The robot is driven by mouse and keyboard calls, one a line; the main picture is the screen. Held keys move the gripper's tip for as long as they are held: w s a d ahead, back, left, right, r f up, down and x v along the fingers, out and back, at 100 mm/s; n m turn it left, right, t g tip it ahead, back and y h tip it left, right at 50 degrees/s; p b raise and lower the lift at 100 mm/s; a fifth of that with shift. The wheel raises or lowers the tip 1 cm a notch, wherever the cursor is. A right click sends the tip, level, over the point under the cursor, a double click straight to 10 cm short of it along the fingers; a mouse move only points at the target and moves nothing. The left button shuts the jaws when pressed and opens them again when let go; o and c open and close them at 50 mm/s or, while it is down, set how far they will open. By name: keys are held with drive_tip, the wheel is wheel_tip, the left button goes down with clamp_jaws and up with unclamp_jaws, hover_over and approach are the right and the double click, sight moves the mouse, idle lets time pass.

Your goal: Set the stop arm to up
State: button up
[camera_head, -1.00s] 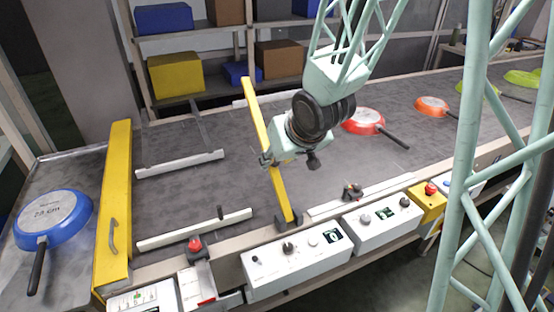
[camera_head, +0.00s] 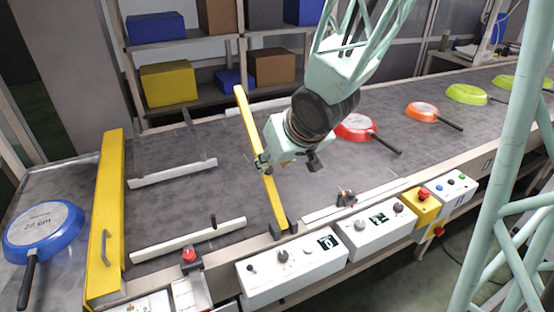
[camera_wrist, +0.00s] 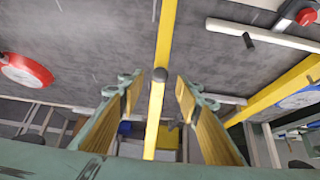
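The stop arm (camera_head: 262,165) is a long yellow bar. It slants across the grey conveyor from a dark pivot at the near rail toward the far side. In the wrist view the bar (camera_wrist: 168,30) runs between my two fingers, with a dark round knob on it near the fingertips. My gripper (camera_wrist: 157,85) is open, one finger on each side of the bar with gaps visible. In the head view my gripper (camera_head: 287,165) is at the bar's middle and hides part of it. Whether it touches the bar, I cannot tell.
Red (camera_head: 355,127), orange (camera_head: 422,111) and green pans lie on the belt to the right. A blue pan (camera_head: 45,225) lies at the left, beyond a yellow gate (camera_head: 104,225). White control boxes (camera_head: 290,268) line the near edge. Shelves with boxes stand behind.

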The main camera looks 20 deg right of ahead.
drive_tip(key=v, duration=0.3)
idle(0.5)
drive_tip(key=shift+r, duration=0.15)
